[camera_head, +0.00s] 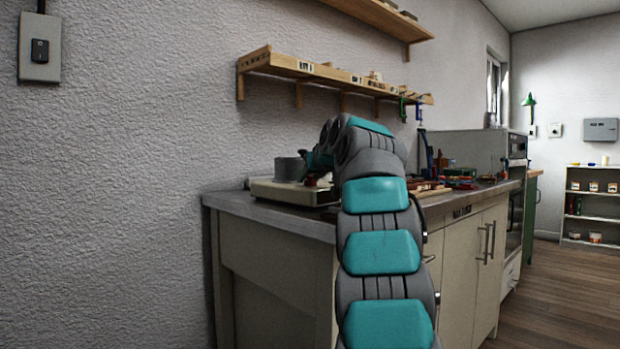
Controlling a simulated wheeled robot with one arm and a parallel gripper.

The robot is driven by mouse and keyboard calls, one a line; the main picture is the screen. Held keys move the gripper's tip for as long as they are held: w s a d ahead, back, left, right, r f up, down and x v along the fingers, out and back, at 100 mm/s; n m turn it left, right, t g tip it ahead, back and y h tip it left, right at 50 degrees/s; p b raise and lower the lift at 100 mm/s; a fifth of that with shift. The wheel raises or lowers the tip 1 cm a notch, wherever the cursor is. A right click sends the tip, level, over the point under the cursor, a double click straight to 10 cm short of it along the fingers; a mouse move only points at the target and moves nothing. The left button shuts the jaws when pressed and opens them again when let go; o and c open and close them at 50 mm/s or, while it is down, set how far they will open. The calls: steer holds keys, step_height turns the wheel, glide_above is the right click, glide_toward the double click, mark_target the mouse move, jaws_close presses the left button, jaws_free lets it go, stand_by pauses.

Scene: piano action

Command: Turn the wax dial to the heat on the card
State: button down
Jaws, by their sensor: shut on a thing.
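A grey cylindrical wax pot (289,168) stands on a low cream heater base (280,191) at the left end of the counter. A small red part (310,182), which looks like the wax dial, shows at the base's right front. My gripper (319,178) is at this red part, shut on it; the fingertips are small and partly hidden by my arm. The dial's marks and setting are too small to read. I cannot make out the heat card or its value.
The cream-fronted counter (265,207) runs along the wall, with several tools (462,178) lying to the right of my arm. A wooden shelf (315,77) with small labels hangs above. Wooden floor (560,290) is clear at the right.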

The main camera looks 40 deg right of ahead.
steer(key=shift+f+m+g+h+p, duration=0.3)
steer(key=shift+f+m+g+h, duration=0.15)
steer(key=shift+m+h, duration=0.25)
steer(key=shift+a+r+m+g+h+p, duration=0.1)
steer(key=shift+r+m+g+h+p, duration=0.35)
steer(key=shift+m+h+p, duration=0.55)
steer(key=m+g+h+p, duration=0.1)
steer(key=m+g+p, duration=0.1)
steer(key=m+g+h+p, duration=0.1)
steer(key=m+h+p, duration=0.1)
steer(key=shift+d+f+g+h+p, duration=0.1)
steer(key=shift+d+g+h+p, duration=0.1)
steer(key=shift+g+h+p, duration=0.15)
steer(key=shift+m+g+h+p, duration=0.25)
steer(key=shift+m+g+p, duration=0.25)
steer(key=shift+m+g, duration=0.15)
steer(key=m+g+h+p, duration=0.1)
steer(key=m+g+p, duration=0.2)
steer(key=shift+a, duration=0.1)
steer(key=shift+m+g+p, duration=0.45)
steer(key=shift+g+p, duration=0.25)
steer(key=shift+p, duration=0.3)
steer(key=shift+f+m+g+p, duration=0.2)
steer(key=shift+m+g+p, duration=0.1)
steer(key=shift+m+p, duration=0.1)
